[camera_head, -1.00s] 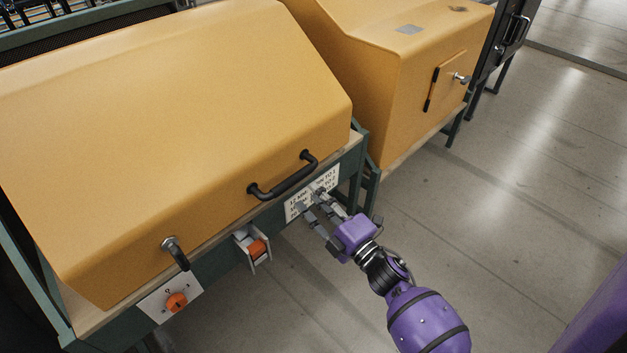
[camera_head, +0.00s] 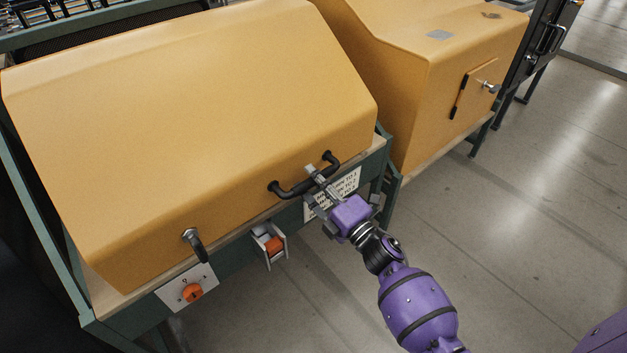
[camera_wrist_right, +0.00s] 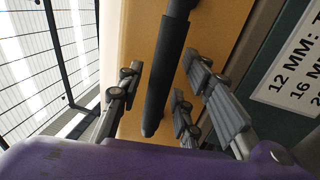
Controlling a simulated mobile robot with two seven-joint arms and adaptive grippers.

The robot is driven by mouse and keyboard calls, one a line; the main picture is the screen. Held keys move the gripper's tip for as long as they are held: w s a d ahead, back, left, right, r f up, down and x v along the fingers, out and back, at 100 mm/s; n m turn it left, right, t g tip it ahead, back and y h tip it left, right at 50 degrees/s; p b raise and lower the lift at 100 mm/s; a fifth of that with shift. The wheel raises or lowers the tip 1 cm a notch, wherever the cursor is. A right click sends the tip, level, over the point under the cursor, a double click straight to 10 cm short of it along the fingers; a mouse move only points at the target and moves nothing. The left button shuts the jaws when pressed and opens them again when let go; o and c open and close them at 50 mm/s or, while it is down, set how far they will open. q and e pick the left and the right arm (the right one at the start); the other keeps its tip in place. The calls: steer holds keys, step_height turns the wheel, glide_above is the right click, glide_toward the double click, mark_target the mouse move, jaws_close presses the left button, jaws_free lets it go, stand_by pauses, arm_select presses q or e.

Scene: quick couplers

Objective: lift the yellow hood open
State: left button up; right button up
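The yellow hood (camera_head: 190,120) is down on its green-framed bench in the head view. Its black bar handle (camera_head: 292,191) is on the lower front edge; the handle also shows in the right wrist view (camera_wrist_right: 166,80). My right gripper (camera_head: 312,187) is at the handle, its fingers reaching toward the bar's right half. In the right wrist view the fingers (camera_wrist_right: 160,95) are spread, with the bar between them and gaps on both sides. I cannot tell whether any finger touches it. My left gripper is not in view.
A black lever latch (camera_head: 194,243) is on the hood's front left. An orange knob (camera_head: 191,292) and a white bracket with an orange part (camera_head: 271,245) sit below. A white label (camera_head: 345,186) is behind my gripper. A second yellow housing (camera_head: 420,90) stands right; the floor (camera_head: 520,230) is clear.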

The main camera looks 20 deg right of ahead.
steer(key=c, duration=0.8)
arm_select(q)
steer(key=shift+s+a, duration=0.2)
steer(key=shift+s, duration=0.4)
arm_select(e)
jaws_close()
